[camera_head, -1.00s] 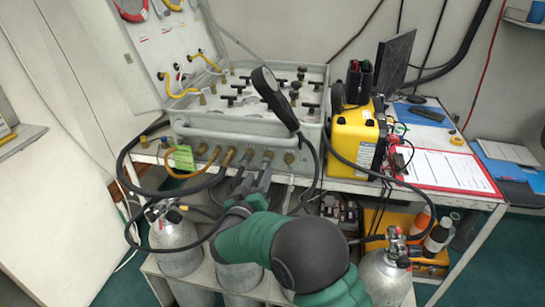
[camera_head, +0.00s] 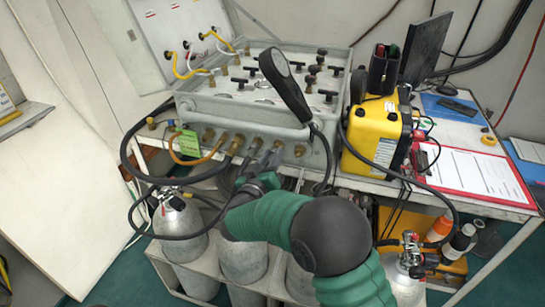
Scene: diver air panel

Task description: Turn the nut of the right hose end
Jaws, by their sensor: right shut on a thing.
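The grey air panel (camera_head: 245,105) stands open on the bench, with a row of brass fittings along its front face. My right gripper (camera_head: 265,157) reaches up to this row from below, at the fittings right of the middle. It is shut on the nut of the right hose end, which its fingers mostly hide. A black hose (camera_head: 185,181) from the left ends at a brass fitting (camera_head: 236,145) just left of my gripper. A brass fitting (camera_head: 299,151) to the right of my gripper stands clear. My left gripper is not in view.
Grey cylinders (camera_head: 180,228) stand below the bench. A green tag (camera_head: 187,143) hangs at the left.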

